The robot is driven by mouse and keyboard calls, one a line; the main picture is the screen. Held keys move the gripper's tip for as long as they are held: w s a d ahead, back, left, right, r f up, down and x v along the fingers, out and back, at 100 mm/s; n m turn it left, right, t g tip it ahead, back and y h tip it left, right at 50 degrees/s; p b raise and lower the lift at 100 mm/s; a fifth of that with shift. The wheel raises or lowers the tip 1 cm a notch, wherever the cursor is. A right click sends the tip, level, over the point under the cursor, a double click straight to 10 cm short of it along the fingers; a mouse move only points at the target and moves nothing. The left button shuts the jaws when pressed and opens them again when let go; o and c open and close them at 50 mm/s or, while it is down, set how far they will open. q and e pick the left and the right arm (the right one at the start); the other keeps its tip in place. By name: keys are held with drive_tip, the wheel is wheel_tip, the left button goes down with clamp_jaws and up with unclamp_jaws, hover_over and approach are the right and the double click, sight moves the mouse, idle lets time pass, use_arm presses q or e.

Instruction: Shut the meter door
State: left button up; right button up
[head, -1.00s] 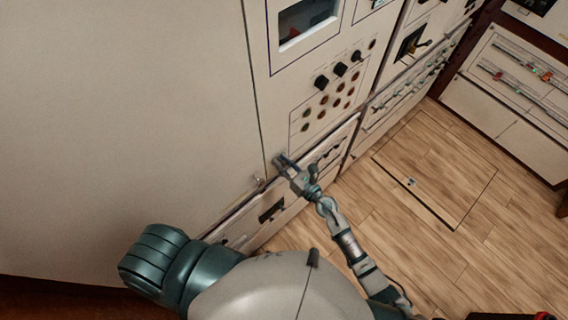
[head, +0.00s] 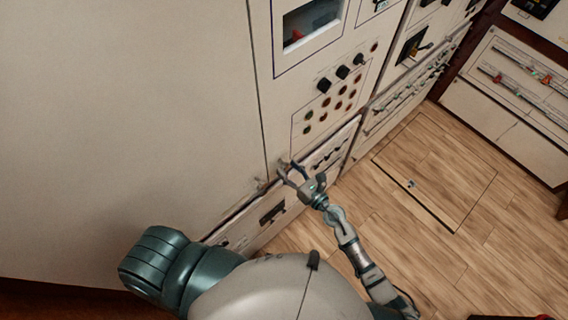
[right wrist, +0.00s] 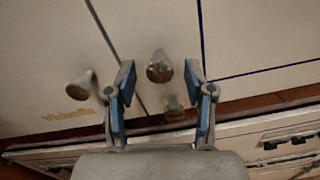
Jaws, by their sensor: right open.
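The cabinet front with a window, black knobs and coloured buttons (head: 335,85) stands beside a large plain cream panel (head: 130,110). A narrow dark seam separates them; I cannot tell for sure which is the meter door, or whether it is fully shut. My right gripper (head: 292,170) is open and empty at the bottom of this seam. In the right wrist view, a round metal knob (right wrist: 160,70) shows between its spread fingers, not clamped. A second knob (right wrist: 79,87) is on the left panel, and a third, blurred one (right wrist: 173,106) is below. My left gripper is out of view.
A lower row of breaker drawers (head: 270,212) runs beneath the panels. More breaker cabinets (head: 520,90) stand at the right. The wooden floor (head: 400,230) is clear, with a hatch outline (head: 435,180) in it.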

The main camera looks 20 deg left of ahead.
drive_tip(key=v, duration=0.9)
drive_tip(key=shift+d, duration=0.2)
drive_tip(key=shift+a, duration=0.2)
